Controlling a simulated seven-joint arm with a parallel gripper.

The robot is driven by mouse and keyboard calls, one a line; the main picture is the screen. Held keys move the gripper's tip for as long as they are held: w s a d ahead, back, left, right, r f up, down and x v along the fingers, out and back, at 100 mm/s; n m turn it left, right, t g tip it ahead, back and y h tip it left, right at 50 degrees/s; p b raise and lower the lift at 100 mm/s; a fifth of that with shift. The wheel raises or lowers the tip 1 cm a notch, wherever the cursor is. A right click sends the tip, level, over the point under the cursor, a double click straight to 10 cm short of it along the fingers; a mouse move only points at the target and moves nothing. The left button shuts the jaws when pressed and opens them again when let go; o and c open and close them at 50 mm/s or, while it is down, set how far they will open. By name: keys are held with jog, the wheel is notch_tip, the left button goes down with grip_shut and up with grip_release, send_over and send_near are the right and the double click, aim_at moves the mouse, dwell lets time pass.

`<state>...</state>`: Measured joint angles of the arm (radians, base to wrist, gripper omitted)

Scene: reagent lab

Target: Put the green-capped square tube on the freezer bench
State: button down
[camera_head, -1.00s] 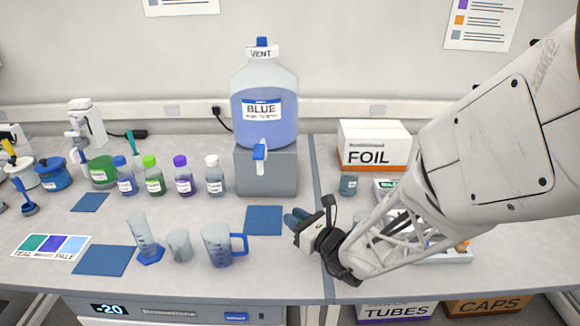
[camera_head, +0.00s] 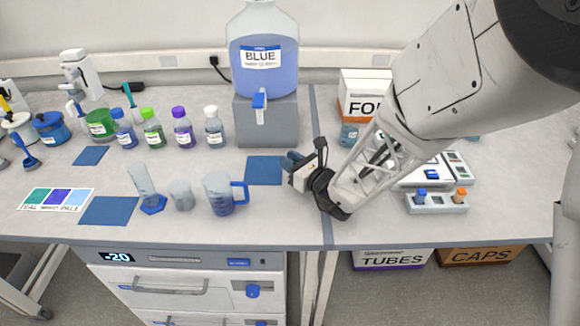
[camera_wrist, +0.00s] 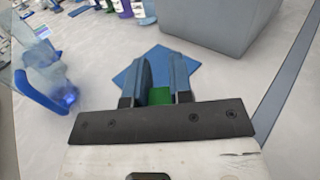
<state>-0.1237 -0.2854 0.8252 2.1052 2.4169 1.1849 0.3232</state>
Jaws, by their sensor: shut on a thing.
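My gripper (camera_head: 293,158) is shut, with its two blue-grey fingers just right of a blue mat on the left bench. In the wrist view, the green cap (camera_wrist: 160,96) of the tube shows between the fingers of my gripper (camera_wrist: 162,72). The tube's body is hidden, and its shape and height above the bench cannot be told. The freezer bench (camera_head: 190,228) is the grey top on the left, above a white freezer (camera_head: 170,284) whose display reads -20. A dark seam (camera_head: 322,190) divides it from the right bench.
A blue mat (camera_head: 262,178) lies by the fingers. The measuring jug (camera_head: 219,198) stands left of it. The grey stand (camera_head: 266,122) with the blue carboy (camera_head: 262,62) is behind. Capped bottles (camera_head: 183,132) line the back left. A two-slot rack (camera_head: 436,204) sits on the right bench.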

jog(key=shift+f, duration=1.15)
jog(key=shift+f, duration=0.1)
jog(key=c, duration=1)
grip_release()
jog(key=shift+s, duration=0.1)
jog(key=shift+v, duration=5.95)
jog(key=shift+r, duration=0.25)
